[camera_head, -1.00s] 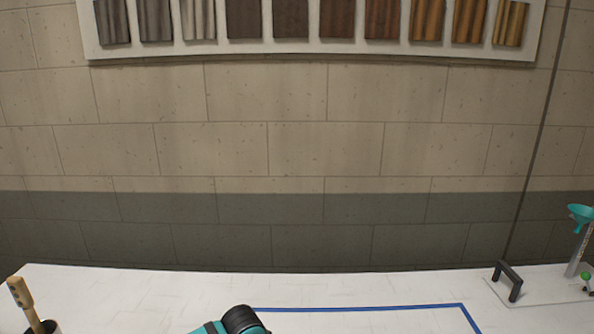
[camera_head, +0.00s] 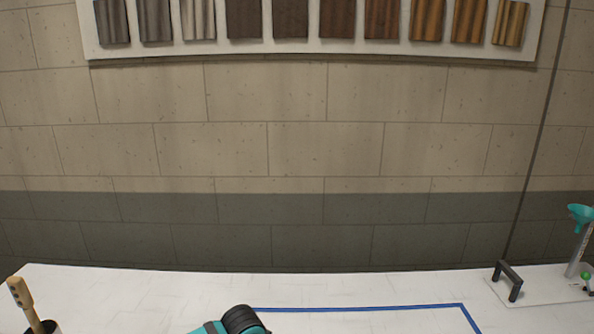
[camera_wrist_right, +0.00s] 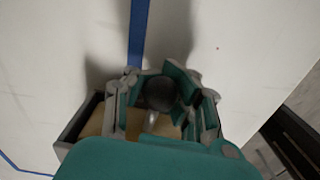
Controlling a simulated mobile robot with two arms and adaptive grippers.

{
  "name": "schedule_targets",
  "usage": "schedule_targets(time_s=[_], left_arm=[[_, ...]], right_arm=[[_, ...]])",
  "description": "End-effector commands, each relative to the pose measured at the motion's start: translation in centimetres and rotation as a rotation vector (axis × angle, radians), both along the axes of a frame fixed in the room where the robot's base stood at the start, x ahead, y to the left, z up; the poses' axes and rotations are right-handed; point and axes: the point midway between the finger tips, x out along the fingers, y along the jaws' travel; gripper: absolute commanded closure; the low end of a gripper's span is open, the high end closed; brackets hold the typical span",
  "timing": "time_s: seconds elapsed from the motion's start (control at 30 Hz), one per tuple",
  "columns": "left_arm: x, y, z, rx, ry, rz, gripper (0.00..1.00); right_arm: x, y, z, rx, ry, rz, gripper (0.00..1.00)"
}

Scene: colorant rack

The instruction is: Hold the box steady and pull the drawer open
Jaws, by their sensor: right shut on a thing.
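In the right wrist view my right gripper (camera_wrist_right: 160,90) is shut on a dark round knob (camera_wrist_right: 159,97). A light metal stem shows just below the knob. Behind the fingers lies the grey-walled box (camera_wrist_right: 72,126) with a tan surface (camera_wrist_right: 94,123) inside its rim. The gripper and my teal wrist hide much of the box, so how far the drawer stands open cannot be told. The head view shows neither the box nor either gripper, only a teal and black part of my arm at the bottom edge. My left gripper is not in view.
A white table (camera_head: 150,290) bears a blue tape outline (camera_head: 370,308). A wooden-handled brush (camera_head: 22,300) stands in a dark cup at the left. A plate with a black handle (camera_head: 508,281) and a teal funnel (camera_head: 580,216) stand at the right. The table's middle back is clear.

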Motion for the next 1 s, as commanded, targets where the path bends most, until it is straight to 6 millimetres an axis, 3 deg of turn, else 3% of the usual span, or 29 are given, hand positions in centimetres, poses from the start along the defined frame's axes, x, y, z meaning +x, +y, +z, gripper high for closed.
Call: schedule_targets(time_s=[0.57,1.0], left_arm=[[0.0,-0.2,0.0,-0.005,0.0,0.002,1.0],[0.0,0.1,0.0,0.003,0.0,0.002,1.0]], right_arm=[[0.0,0.0,0.0,0.004,0.001,0.002,1.0],[-0.2,-2.1,0.1,-0.003,-0.001,-0.001,1.0]])
